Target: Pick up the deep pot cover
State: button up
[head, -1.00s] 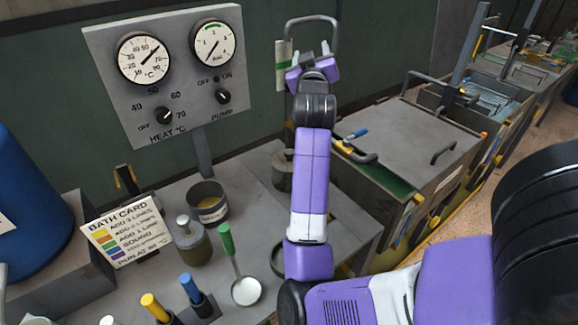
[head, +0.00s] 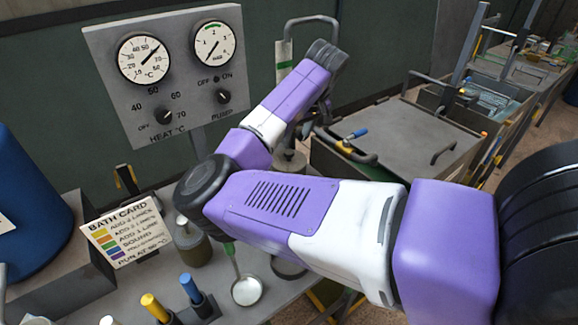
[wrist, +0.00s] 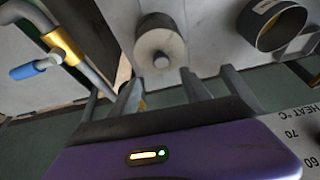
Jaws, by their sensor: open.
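I take the deep pot cover (wrist: 159,44) to be the round grey lid with a small raised knob, at the top middle of the wrist view. It sits on a grey cylindrical pot. In the head view this pot (head: 290,162) stands on the bench behind my arm, partly hidden. My gripper (wrist: 164,88) is open and empty. In the wrist view its fingers point toward the cover, with the knob lined up between them and a gap left. In the head view my forearm mostly hides my gripper.
An open pot (wrist: 283,26) stands beside the covered one. A bent pipe with a blue-handled valve (wrist: 38,68) is on the other side. The gauge panel (head: 170,75) rises behind the bench. A bath card (head: 125,232), bottle (head: 192,245) and ladle (head: 246,290) are in front.

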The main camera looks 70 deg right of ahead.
aim_at(289, 152)
jog(key=shift+a+p+x, duration=0.15)
jog(key=shift+p+x, duration=0.3)
jog(key=shift+x, duration=1.5)
jog(key=shift+a+p+x, duration=0.15)
jog(key=shift+p+x, duration=0.3)
jog(key=shift+x, duration=1.5)
jog(key=shift+f, duration=0.1)
grip_shut()
